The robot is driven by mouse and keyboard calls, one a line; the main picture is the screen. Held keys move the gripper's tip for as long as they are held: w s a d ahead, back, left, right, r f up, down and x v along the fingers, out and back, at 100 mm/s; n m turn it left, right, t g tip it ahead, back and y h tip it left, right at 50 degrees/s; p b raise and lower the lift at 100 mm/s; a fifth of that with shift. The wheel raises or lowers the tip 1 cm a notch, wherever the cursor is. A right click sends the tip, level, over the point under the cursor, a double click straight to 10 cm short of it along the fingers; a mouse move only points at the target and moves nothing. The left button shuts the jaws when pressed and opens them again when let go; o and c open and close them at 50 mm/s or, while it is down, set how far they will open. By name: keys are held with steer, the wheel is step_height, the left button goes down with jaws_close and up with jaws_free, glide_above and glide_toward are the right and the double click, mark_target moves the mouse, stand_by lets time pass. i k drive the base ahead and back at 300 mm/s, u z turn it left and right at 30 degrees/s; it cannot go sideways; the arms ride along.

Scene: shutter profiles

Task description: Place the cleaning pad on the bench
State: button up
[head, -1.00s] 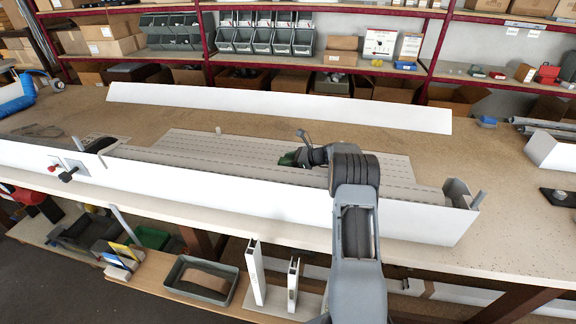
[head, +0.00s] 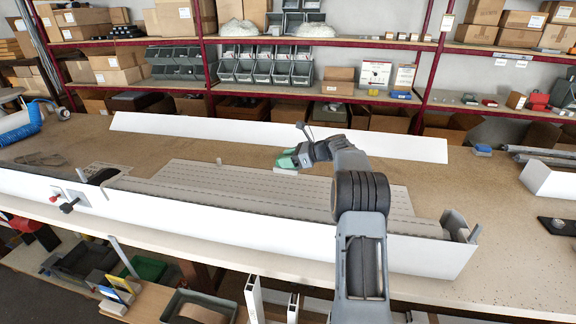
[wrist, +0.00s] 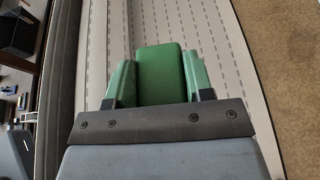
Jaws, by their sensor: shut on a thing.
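The cleaning pad (wrist: 160,72) is a green block between the two green fingers of my gripper (wrist: 158,84) in the wrist view. My gripper is shut on it. In the head view my gripper (head: 288,160) reaches left over the far edge of the slotted grey plate, and the pad is mostly hidden by the fingers there. A pale patch shows just under the fingertips; I cannot tell whether it is part of the pad. The bench (head: 490,205) is speckled tan, with bare surface beyond the plate.
A long white profile (head: 250,131) lies across the back of the bench. Another white profile (head: 240,230) runs along the front. The slotted plate (head: 215,185) lies between them. A small peg (head: 219,161) stands by the plate's far edge. Shelves with bins and boxes stand behind.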

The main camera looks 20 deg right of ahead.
mark_target(523, 262)
steer(key=k, duration=1)
